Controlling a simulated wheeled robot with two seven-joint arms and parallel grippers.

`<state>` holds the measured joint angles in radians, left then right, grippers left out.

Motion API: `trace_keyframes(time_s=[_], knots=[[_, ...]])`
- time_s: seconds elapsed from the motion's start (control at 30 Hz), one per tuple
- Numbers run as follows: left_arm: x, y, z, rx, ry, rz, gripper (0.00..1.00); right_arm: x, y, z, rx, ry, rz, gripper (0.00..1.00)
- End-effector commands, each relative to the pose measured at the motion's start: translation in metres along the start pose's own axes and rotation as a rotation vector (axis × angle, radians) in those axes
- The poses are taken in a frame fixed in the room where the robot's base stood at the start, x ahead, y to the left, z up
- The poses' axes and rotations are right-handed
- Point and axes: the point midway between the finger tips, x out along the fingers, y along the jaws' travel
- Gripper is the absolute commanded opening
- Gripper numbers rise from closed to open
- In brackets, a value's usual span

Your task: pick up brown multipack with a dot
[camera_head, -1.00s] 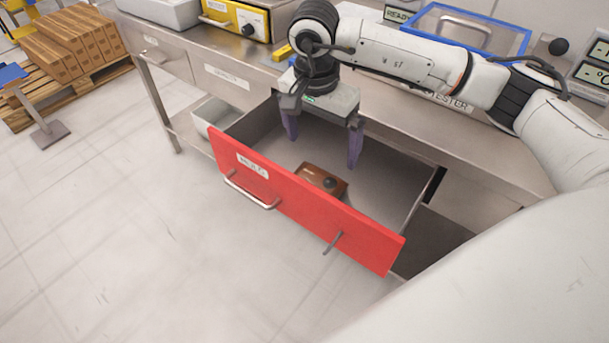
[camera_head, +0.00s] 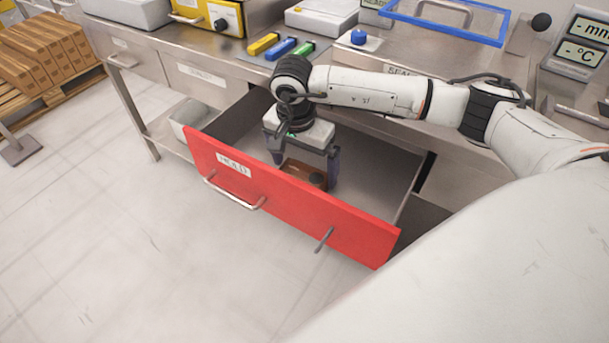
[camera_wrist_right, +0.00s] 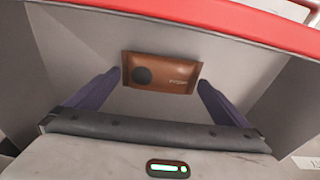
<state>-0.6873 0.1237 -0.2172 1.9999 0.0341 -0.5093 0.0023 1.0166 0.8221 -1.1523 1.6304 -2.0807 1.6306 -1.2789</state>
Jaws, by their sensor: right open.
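The brown multipack (camera_head: 304,173) with a dark dot lies in the open red-fronted drawer (camera_head: 290,205). In the right wrist view the brown multipack (camera_wrist_right: 161,72) lies flat on the drawer floor, its dot toward the left end. My right gripper (camera_head: 307,172) is inside the drawer, pointing down, its purple fingers spread on either side of the multipack. In the right wrist view the open fingers (camera_wrist_right: 160,88) stand at its two ends, with small gaps, and nothing is held. In the head view the gripper body partly hides the multipack. My left gripper is not in view.
The drawer's side walls and red front surround the gripper. The steel bench (camera_head: 240,70) above carries a yellow device (camera_head: 208,14), coloured blocks (camera_head: 283,47) and a blue-rimmed clear box (camera_head: 445,18). Stacked brown cartons (camera_head: 40,50) stand on a pallet at left. The floor in front is clear.

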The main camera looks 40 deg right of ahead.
Motion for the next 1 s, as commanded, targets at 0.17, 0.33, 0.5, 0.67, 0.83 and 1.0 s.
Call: trace_keyframes(time_s=[0.17, 0.33, 0.5, 0.67, 0.83, 1.0], knots=[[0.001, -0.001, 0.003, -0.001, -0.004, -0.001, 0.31, 0.013, 0.000, 0.001, -0.001, -0.001, 0.000, 1.00], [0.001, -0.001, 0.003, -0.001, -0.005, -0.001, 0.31, 0.013, 0.000, 0.001, -0.001, 0.000, -0.001, 1.00], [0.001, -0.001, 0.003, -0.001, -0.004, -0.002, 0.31, 0.013, 0.000, 0.001, -0.001, -0.001, -0.001, 0.76], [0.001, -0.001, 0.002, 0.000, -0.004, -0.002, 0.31, 0.012, -0.001, 0.000, -0.001, 0.000, -0.002, 0.62], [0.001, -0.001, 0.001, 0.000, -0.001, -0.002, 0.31, 0.010, -0.001, 0.000, -0.001, 0.000, -0.003, 0.62], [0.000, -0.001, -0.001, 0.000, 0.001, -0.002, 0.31, -0.011, -0.002, -0.004, 0.000, 0.002, -0.007, 0.62]])
